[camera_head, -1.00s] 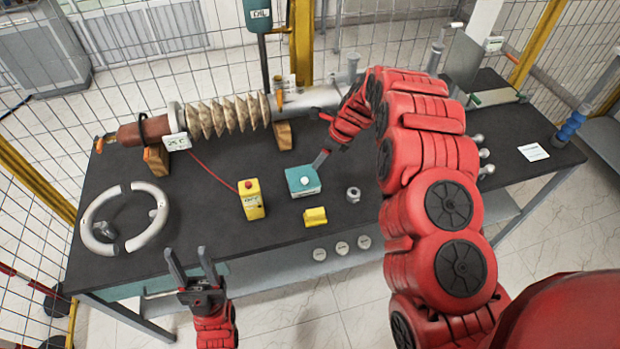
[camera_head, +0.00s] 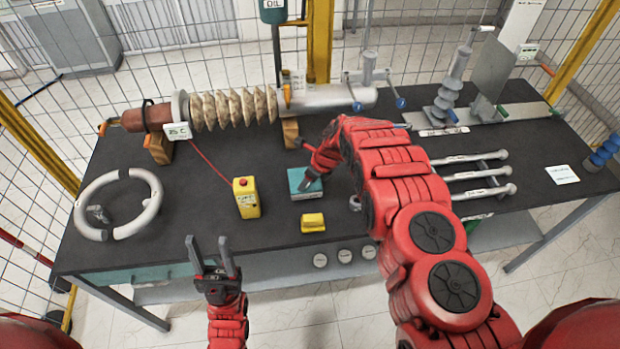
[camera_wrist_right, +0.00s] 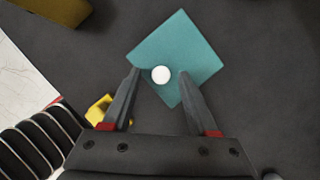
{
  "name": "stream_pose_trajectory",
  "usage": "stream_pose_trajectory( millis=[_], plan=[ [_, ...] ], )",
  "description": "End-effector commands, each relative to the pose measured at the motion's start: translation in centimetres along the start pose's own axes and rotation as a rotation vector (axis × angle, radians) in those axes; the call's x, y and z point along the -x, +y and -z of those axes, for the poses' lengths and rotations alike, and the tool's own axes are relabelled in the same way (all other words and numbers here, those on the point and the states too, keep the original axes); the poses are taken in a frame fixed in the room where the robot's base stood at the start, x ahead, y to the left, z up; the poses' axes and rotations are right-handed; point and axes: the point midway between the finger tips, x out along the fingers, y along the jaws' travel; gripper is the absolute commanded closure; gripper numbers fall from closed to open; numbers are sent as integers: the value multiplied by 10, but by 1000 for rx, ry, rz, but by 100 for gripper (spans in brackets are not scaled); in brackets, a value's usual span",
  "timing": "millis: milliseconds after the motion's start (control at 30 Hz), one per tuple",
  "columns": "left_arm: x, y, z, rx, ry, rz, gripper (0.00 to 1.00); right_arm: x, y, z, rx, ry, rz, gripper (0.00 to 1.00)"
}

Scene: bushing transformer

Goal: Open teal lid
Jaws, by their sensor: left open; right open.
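A teal box with a teal lid (camera_head: 305,183) stands on the dark table top. In the right wrist view the lid (camera_wrist_right: 190,50) is a turned square with a round white knob (camera_wrist_right: 161,75). My right gripper (camera_wrist_right: 158,80) is open. Its two fingertips show either side of the knob, over the lid; I cannot tell whether they touch it. In the head view my right arm reaches in from the right, and its gripper (camera_head: 311,180) partly covers the lid and hides the knob. My left gripper (camera_head: 208,242) is open and empty in front of the table's front edge.
A yellow box with a red button (camera_head: 246,198) stands left of the teal box, and a small yellow block (camera_head: 313,222) lies in front. A ribbed bushing (camera_head: 232,108) rests on wooden blocks (camera_head: 291,132) behind. A grey ring (camera_head: 153,215) lies at the left.

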Motion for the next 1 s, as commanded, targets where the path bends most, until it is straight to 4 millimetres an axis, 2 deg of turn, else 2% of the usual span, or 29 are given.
stream_pose_trajectory(
  millis=[67, 367, 1000],
  plan=[
    [0, 0, 0, 0, 0, 0, 50, 0, 0, 0, 0, 0, 0, 44],
    [0, 0, 0, 0, 0, 0, 50, 0, -1, 0, 0, 0, 1, 98],
    [0, 0, 0, 0, 0, 0, 50, 1, -1, 0, 0, 0, 1, 100]
  ],
)
